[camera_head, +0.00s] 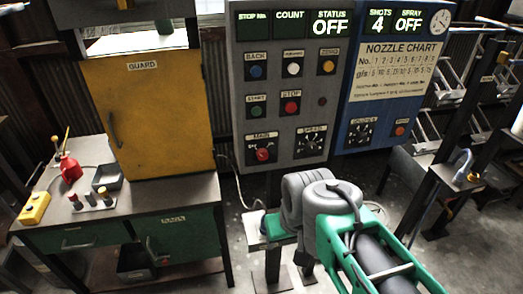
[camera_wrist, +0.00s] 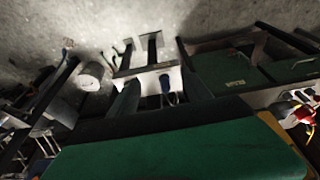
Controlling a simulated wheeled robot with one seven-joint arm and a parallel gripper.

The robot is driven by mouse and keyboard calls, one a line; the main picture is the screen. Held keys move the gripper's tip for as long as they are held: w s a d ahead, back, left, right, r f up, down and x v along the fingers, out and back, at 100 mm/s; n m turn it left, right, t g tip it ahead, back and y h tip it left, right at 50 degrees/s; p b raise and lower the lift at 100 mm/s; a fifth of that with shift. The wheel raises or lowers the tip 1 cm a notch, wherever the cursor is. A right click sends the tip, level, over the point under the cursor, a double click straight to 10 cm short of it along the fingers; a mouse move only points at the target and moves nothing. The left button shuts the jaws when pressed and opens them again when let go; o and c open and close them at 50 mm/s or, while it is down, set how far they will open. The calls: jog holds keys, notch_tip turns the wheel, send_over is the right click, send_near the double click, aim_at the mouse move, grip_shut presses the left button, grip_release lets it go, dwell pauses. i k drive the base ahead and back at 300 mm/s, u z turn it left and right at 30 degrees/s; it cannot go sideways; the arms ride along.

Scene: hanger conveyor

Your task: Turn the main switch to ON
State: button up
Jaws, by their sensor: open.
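The main switch (camera_head: 262,154) is a red knob on a black plate labelled MAIN, low on the left of the grey control panel (camera_head: 309,176). The white mark on the knob points up and left. The status display (camera_head: 330,28) reads OFF. My gripper (camera_wrist: 160,92) shows in the wrist view as two dark fingers spread apart with nothing held between them. In the head view my arm stands below the panel, apart from the switch, and hides the fingers. The wrist view looks toward the floor and does not show the switch.
A speed dial (camera_head: 311,142) sits right of the switch, with start (camera_head: 256,106) and stop (camera_head: 290,106) buttons above. A blue panel (camera_head: 350,104) adjoins on the right. A yellow guard (camera_head: 150,110) and a bench (camera_head: 190,195) stand left. Racks (camera_head: 440,120) stand right.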

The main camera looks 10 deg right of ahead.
aim_at(263, 154)
jog(key=u, duration=1)
jog(key=k, duration=1.25)
jog(key=u, duration=0.6)
jog(key=i, duration=0.85)
jog(key=u, duration=0.05)
